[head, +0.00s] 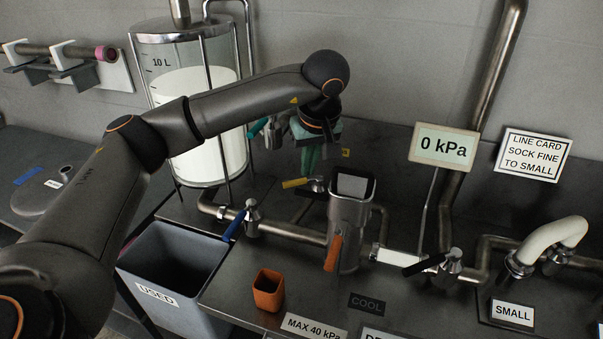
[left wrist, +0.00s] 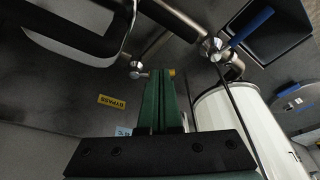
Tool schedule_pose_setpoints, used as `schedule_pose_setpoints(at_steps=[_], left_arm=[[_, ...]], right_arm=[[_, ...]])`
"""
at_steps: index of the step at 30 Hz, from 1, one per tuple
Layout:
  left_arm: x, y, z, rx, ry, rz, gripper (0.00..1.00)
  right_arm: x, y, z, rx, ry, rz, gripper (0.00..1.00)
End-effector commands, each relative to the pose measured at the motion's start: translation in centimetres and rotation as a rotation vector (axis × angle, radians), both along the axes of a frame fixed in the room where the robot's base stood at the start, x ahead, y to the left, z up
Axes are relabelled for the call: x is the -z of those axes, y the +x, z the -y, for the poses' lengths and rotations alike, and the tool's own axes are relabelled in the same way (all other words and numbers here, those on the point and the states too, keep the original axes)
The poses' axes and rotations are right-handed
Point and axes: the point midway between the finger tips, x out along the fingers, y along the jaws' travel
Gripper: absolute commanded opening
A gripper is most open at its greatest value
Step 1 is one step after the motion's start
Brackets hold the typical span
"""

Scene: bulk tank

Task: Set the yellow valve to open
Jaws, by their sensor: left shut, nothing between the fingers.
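The yellow valve handle (head: 295,183) points left from its metal valve body, behind the main pipe on the dark bench. In the left wrist view only its yellow tip (left wrist: 172,72) shows, just beyond the fingertips; the rest is hidden by the fingers. My left gripper (head: 308,170) hangs fingers down just above and behind the handle, shut and empty. Its green fingers (left wrist: 164,80) lie together in the left wrist view. I cannot tell whether they touch the handle. My right gripper is not in view.
A blue-handled valve (head: 235,225) is on the main pipe at left, beside the milk tank (head: 195,110). A metal housing (head: 350,210) with an orange handle (head: 333,253) stands close right of the yellow valve. A teal handle (head: 258,127) is near my wrist. The gauge sign reads 0 kPa (head: 444,146).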

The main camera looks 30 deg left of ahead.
Motion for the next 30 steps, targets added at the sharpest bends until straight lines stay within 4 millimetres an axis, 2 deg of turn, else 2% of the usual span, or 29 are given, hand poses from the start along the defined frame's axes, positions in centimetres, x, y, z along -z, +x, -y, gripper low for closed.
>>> schedule_pose_setpoints(at_steps=[14,18,21,30], left_arm=[[9.2,1.7,-2.4,-0.007,0.001,-0.002,0.0],[9.2,3.1,-4.2,-0.015,0.002,0.002,0.0],[9.4,3.6,-4.8,-0.011,0.001,0.002,0.0],[9.5,4.1,-5.3,-0.006,0.0,0.001,0.0]], right_arm=[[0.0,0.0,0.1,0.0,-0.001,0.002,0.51],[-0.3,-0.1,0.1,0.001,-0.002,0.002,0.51],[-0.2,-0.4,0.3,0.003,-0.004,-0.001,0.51],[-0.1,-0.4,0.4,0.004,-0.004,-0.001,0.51]])
